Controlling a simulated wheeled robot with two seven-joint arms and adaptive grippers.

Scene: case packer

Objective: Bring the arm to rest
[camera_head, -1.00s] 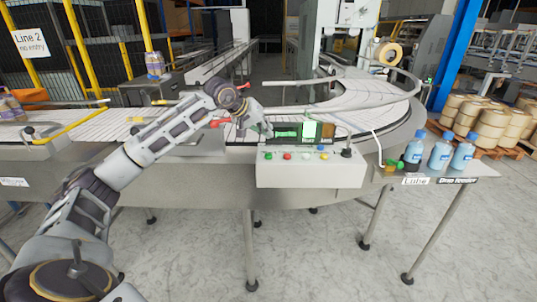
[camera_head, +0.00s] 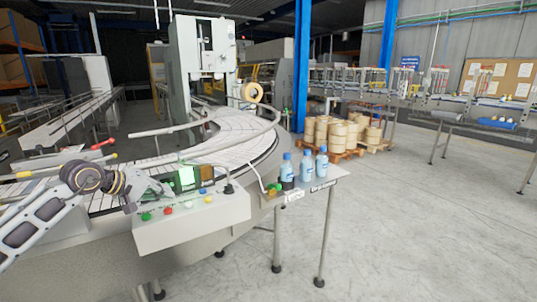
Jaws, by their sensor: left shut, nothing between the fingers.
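My left arm comes in from the left edge. Its dark wrist joint and left gripper (camera_head: 154,190) are over the back left of the white control box (camera_head: 215,212). The gripper is shut and empty, beside the lit green screen (camera_head: 185,177). I cannot tell whether it touches the box. The box has green, red and yellow buttons on its front. My right gripper is not in view.
A curved conveyor (camera_head: 235,152) runs behind the box. Blue bottles (camera_head: 306,166) stand on a side shelf (camera_head: 325,184) to the right. Tape rolls (camera_head: 335,134) sit on a pallet (camera_head: 345,154) behind. The floor (camera_head: 420,220) at right is clear.

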